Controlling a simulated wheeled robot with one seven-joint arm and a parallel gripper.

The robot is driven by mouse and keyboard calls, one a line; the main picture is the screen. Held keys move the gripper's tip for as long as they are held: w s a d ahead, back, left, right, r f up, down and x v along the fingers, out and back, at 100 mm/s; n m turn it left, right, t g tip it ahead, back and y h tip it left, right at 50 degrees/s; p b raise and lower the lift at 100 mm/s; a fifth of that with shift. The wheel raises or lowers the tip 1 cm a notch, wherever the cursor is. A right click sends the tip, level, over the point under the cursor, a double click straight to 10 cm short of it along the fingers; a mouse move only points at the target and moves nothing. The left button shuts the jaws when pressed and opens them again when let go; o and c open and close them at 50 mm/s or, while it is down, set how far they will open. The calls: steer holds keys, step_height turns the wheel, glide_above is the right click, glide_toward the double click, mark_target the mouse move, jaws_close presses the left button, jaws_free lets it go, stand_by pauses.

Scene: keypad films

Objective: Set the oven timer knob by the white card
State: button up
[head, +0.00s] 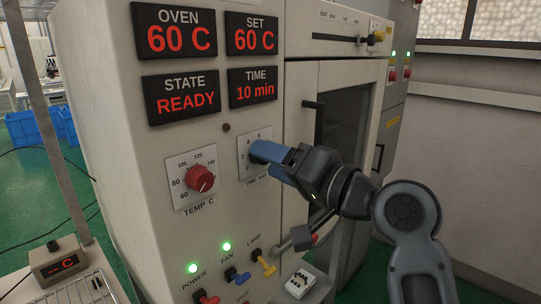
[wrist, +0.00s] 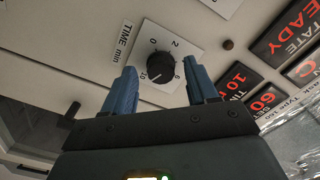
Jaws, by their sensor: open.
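The timer knob (wrist: 163,66) is round and black on a white dial plate marked "TIME min" in the wrist view. Its white pointer line is toward the low left of the dial. My gripper (wrist: 159,68) is open, with one blue finger on each side of the knob; I cannot tell whether they touch it. In the head view my gripper (head: 262,160) is at the timer dial plate (head: 243,160) and hides the knob. The time display (head: 254,88) reads 10 min. A small white piece with dark marks (head: 298,284) is low on the oven front; I cannot tell whether it is the card.
The red temperature knob (head: 200,179) is left of the timer dial. Below are the red power switch (head: 206,298), blue fan switch (head: 237,275) and yellow lamp switch (head: 267,266). The oven door (head: 345,110) is shut at the right. Displays read 60 C and READY.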

steer(key=shift+w+a, duration=0.35)
steer(key=shift+a, duration=0.15)
steer(key=c, duration=1.1)
